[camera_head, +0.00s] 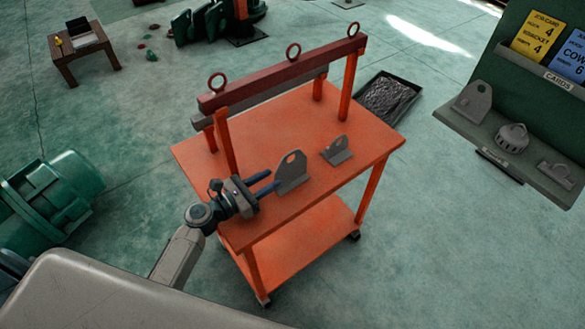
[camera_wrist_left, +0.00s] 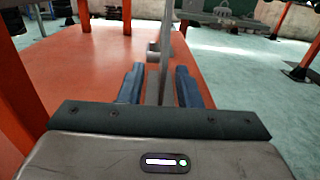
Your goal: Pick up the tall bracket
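The tall bracket (camera_head: 291,177) is a grey plate with a hole near its rounded top, upright on a foot on the orange cart's top (camera_head: 362,133). My left gripper (camera_head: 271,181) is low over the cart top at the bracket's left side, fingers pointing at it. In the left wrist view the bracket (camera_wrist_left: 166,48) shows edge-on, lined up between the two blue fingers. My left gripper (camera_wrist_left: 159,77) is open there, with a gap on each side of the plate. A shorter grey bracket (camera_head: 339,152) stands further right. My right gripper is not in view.
A dark red beam (camera_head: 270,76) with several eye rings stands on orange posts over the cart's back. A grey bar (camera_head: 256,101) lies beneath it. A green shelf (camera_head: 510,154) with grey parts is at right.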

